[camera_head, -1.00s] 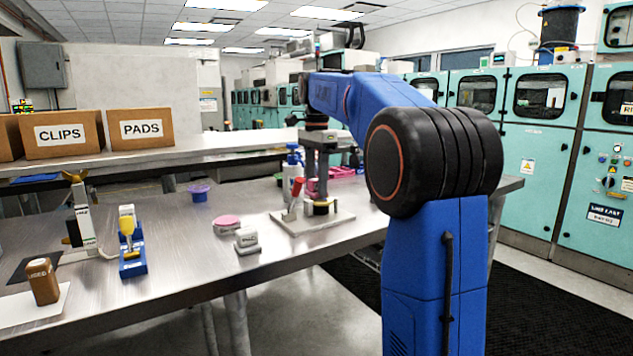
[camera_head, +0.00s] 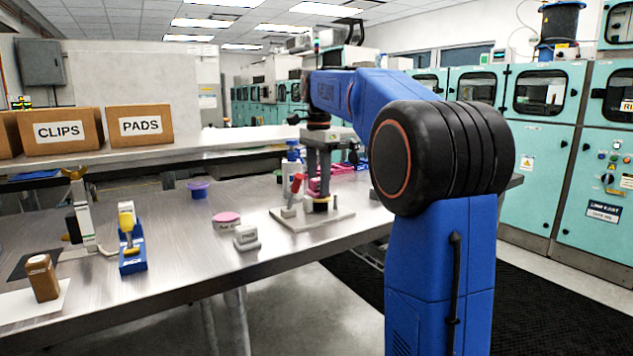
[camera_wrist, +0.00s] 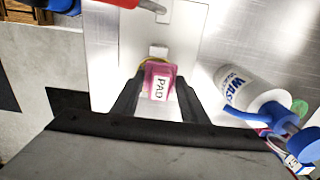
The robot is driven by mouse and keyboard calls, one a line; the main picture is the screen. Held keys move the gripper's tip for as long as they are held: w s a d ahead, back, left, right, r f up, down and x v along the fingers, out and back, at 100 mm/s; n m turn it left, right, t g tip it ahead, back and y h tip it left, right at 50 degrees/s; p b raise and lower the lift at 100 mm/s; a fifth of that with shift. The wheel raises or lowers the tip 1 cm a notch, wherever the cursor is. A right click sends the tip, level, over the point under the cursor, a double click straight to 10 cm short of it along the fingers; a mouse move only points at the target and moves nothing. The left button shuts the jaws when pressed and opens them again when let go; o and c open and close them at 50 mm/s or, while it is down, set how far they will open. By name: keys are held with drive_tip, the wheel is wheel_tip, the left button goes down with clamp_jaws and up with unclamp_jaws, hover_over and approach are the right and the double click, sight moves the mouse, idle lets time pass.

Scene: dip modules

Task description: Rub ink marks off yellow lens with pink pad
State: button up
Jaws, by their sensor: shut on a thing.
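My gripper (camera_wrist: 159,77) is shut on the pink pad (camera_wrist: 160,82), which bears a "PAD" label, in the wrist view. The pad is over the clamp stand's pale base plate (camera_wrist: 105,45). A thin yellow edge, likely the yellow lens (camera_wrist: 143,65), shows beside and under the pad; the rest of it is hidden, and so are any ink marks. In the head view, my gripper (camera_head: 318,160) points down over the stand (camera_head: 340,214), with the pink pad (camera_head: 315,186) low between its fingers. I cannot tell whether pad and lens touch.
A wash bottle (camera_wrist: 240,90) stands close to the right of my gripper in the wrist view. A red-handled clamp (camera_head: 297,183) is beside the pad. A pink-topped disc (camera_head: 227,217), a grey labelled block (camera_head: 246,237) and a blue cup (camera_head: 197,190) stand to the left.

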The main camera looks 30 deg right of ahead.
drive_tip(key=shift+s, duration=0.4)
drive_tip(key=shift+s, duration=0.1)
drive_tip(key=shift+s+f, duration=0.15)
drive_tip(key=shift+s, duration=0.75)
drive_tip(key=shift+d, duration=0.1)
drive_tip(key=shift+d+r, duration=0.2)
drive_tip(key=shift+r, duration=0.05)
drive_tip(key=shift+w, duration=0.1)
drive_tip(key=shift+w+f, duration=0.1)
drive_tip(key=shift+w, duration=0.9)
drive_tip(key=shift+w, duration=0.15)
